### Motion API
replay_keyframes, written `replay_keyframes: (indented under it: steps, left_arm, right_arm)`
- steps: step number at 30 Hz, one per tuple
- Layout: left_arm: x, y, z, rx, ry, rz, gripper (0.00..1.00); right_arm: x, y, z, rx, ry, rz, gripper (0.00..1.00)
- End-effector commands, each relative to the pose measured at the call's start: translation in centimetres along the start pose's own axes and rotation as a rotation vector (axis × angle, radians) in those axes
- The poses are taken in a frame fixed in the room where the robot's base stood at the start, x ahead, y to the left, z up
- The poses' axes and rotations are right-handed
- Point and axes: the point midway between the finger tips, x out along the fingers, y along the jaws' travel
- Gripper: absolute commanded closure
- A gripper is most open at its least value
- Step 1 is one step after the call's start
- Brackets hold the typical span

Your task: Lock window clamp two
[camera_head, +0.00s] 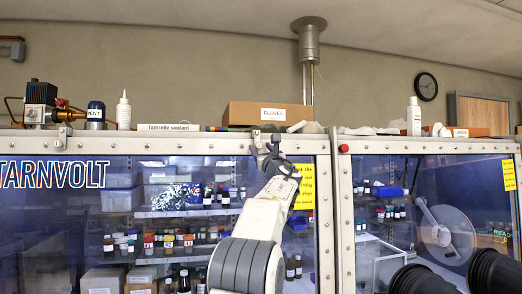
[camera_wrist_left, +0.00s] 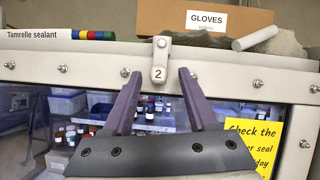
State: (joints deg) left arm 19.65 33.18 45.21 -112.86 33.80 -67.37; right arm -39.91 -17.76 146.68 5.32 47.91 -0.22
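Window clamp two is a small light-grey metal tab marked "2" (camera_wrist_left: 159,68) on the top rail of the glovebox window frame. In the left wrist view it hangs upright, with a bolt head near its top. My left gripper (camera_wrist_left: 160,76) is open, one purple-grey finger at each side of the tab's lower end; I cannot tell whether the tips reach around it or stop short. In the head view my left gripper (camera_head: 267,146) is raised against the top rail and mostly hides the clamp. My right gripper is not in view.
A "GLOVES" box (camera_head: 268,114) and a sealant box (camera_head: 169,127) lie on top of the glovebox. A yellow notice (camera_head: 303,187) is on the window right of my gripper. Another clamp (camera_head: 62,137) is at the far left. Black glove ports (camera_head: 494,270) stick out at lower right.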

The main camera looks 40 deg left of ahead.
Motion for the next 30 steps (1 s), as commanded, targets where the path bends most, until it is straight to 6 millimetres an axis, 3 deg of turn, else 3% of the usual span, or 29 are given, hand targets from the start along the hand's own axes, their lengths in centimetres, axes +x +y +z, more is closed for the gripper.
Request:
replay_keyframes:
  steps: [8,21,30]
  left_arm:
    - [-0.9,0.1,-0.3,-0.001,0.0,-0.001,0.42]
    - [-7.8,0.1,-0.6,-0.002,0.0,-0.002,0.42]
    - [-10.4,0.0,-0.2,0.0,0.0,-0.001,0.42]
  right_arm:
    - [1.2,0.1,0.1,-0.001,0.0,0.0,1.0]
    - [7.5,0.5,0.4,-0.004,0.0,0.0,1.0]
    - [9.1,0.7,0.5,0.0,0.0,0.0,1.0]
